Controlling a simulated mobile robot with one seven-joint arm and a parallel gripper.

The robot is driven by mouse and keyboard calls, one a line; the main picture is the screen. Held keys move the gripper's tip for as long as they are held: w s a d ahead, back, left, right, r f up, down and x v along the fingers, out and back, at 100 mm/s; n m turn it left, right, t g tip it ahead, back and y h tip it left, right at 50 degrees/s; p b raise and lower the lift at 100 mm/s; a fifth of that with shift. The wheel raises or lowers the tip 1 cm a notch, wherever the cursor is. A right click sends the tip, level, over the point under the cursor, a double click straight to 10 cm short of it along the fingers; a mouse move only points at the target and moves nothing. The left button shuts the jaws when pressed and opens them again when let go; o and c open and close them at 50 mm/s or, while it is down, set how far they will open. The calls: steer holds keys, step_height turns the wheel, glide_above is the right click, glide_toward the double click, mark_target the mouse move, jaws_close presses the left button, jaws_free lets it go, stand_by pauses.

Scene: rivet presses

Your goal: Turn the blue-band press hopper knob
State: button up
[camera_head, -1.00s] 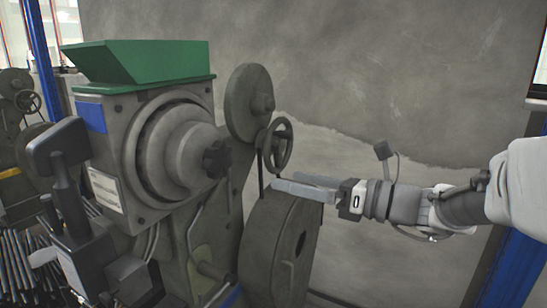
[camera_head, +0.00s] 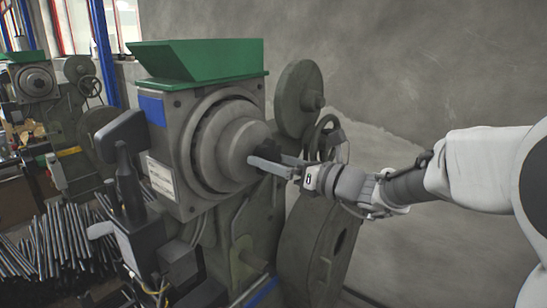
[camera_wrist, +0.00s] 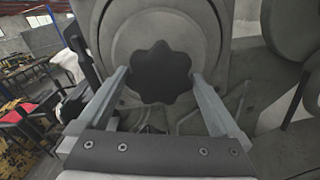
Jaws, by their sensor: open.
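The press with the blue band (camera_head: 152,110) stands in the middle of the head view, with a green hopper (camera_head: 200,62) on top. Its round grey hub faces right. The dark, lobed hopper knob (camera_wrist: 160,73) sits at the hub's centre in the wrist view; in the head view it is largely hidden behind my gripper. My gripper (camera_head: 268,163) is open and empty. I cannot tell whether the tips reach the knob's depth.
A handwheel (camera_head: 326,138) and a large flywheel (camera_head: 318,245) stand close by my gripper and wrist. A black box on an arm (camera_head: 122,135) projects at the press's left. Another press (camera_head: 35,80) and many rods (camera_head: 65,245) are further left. The wall side at right is clear.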

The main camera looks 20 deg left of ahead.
steer(key=shift+w+a, duration=0.1)
steer(key=shift+a, duration=0.2)
steer(key=c, duration=1.1)
steer(key=shift+f+b, duration=0.15)
steer(key=shift+b, duration=0.45)
